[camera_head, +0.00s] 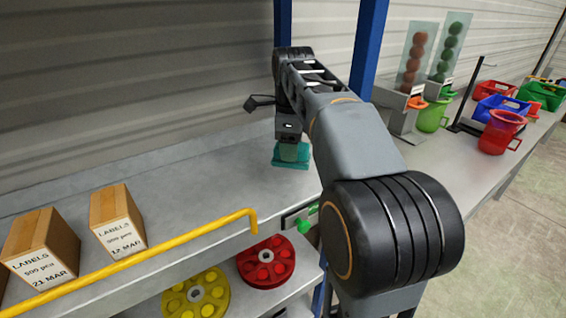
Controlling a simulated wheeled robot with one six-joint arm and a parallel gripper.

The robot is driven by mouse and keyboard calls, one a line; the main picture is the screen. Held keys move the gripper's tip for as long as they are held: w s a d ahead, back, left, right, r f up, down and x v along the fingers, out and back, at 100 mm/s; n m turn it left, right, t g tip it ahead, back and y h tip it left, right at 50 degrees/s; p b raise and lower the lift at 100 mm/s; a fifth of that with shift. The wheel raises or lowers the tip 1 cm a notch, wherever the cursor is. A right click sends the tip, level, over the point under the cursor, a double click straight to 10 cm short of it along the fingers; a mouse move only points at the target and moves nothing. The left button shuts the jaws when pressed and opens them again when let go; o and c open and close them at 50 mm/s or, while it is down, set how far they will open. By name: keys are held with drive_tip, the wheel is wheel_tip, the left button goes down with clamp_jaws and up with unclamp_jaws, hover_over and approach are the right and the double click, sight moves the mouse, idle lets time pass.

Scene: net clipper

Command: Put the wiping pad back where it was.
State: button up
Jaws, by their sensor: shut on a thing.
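The wiping pad (290,163) is a teal block with a lighter green upper part. My gripper (290,143) points down from above and is shut on the pad's upper part. The pad's underside is at or just above the shelf surface; I cannot tell whether it touches. The gripper's fingers are small and partly hidden in this view.
Two label boxes (117,221) (40,247) stand on the grey shelf (200,195) at left. A yellow rail (150,262) runs along its front edge. Yellow and red wheels (266,261) lie below. Jugs (500,132) and bins stand at right. The shelf between boxes and pad is clear.

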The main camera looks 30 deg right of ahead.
drive_tip(key=w+f, duration=0.4)
drive_tip(key=f, duration=0.1)
drive_tip(key=shift+d, duration=0.15)
drive_tip(key=f, duration=0.3)
drive_tip(key=shift+w, duration=0.2)
drive_tip(key=shift+f, duration=0.3)
drive_tip(key=o, duration=0.9)
wheel_tip(320, 180, up, 12)
drive_tip(key=p, duration=0.1)
drive_tip(key=shift+p, duration=0.3)
